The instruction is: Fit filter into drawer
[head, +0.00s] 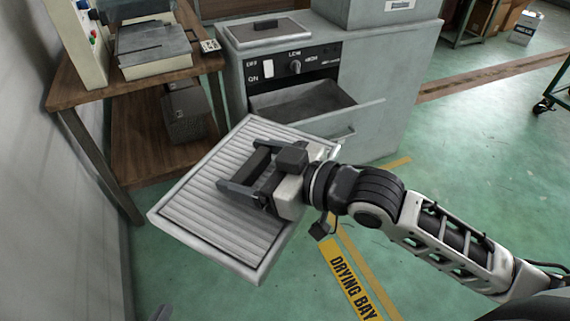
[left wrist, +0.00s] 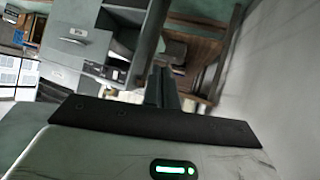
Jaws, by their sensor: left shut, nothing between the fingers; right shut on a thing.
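The filter (head: 190,215) is a flat, pale grey square panel with a ribbed face and a raised frame. It is held tilted in front of the grey cabinet in the head view. My right gripper (head: 248,180) lies over its middle and is shut on it; the exact grip is partly hidden by the gripper body. The drawer (head: 345,112) of the cabinet is pulled out, and its visible inside looks empty. The filter's upper corner overlaps the drawer's near left part in the picture. My left gripper (left wrist: 163,85) is shut and empty in the left wrist view.
The grey cabinet (head: 395,85) has a control panel (head: 295,65) above the drawer and a flat panel with a handle (head: 267,28) on top. A wooden bench (head: 75,92) stands left of it. A yellow "DRYING BAY" strip (head: 350,283) marks the open green floor.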

